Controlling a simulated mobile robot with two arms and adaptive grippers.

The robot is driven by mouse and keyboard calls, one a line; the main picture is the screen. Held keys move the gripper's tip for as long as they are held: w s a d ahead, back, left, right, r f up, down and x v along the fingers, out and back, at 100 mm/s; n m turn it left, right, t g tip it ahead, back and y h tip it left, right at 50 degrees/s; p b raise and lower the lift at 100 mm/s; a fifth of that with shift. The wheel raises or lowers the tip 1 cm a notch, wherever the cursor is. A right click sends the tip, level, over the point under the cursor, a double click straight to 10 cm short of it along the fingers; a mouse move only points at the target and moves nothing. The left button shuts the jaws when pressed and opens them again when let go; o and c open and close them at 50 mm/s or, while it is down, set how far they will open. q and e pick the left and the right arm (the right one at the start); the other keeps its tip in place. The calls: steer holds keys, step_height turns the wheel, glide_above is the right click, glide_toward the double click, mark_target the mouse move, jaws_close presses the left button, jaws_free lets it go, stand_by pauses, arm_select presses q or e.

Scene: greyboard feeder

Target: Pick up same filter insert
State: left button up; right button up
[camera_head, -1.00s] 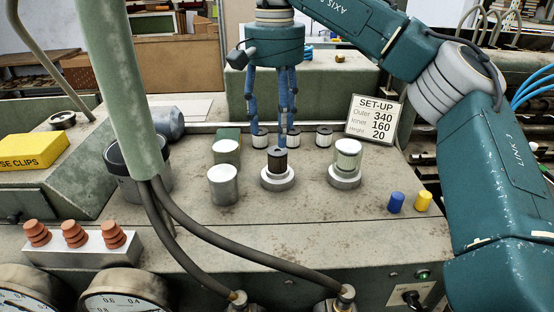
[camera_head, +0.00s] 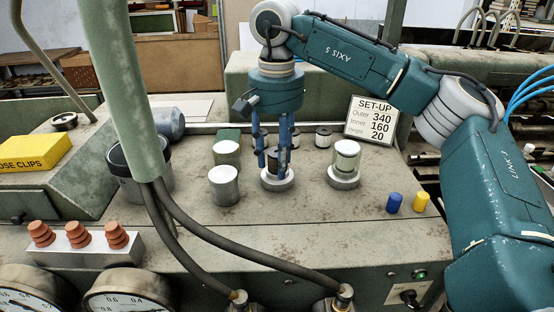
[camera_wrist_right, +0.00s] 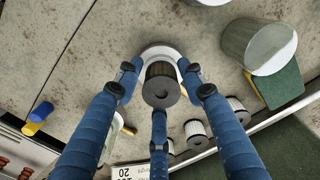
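A dark filter insert (camera_head: 272,160) stands upright in a round pale holder (camera_head: 278,184). In the right wrist view the insert (camera_wrist_right: 161,85) shows its dark pleated side and a hole in its end. My right gripper (camera_head: 272,163) has come down over it, with blue fingers around it. In the right wrist view its fingers (camera_wrist_right: 160,82) are spread on several sides of the insert; firm contact cannot be made out. Pale inserts with dark ends (camera_head: 323,138) stand behind, and they also show in the right wrist view (camera_wrist_right: 195,131). My left gripper is not in view.
A second holder (camera_head: 344,180) with a pale-sided cylinder stands to the right. Metal cans (camera_head: 223,186) stand to the left. A set-up sign (camera_head: 371,117) is behind right. Blue (camera_head: 394,202) and yellow (camera_head: 421,201) caps sit front right. Hoses (camera_head: 210,256) cross the front.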

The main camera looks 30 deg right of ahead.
steer(key=c, duration=0.5)
steer(key=shift+r, duration=0.15)
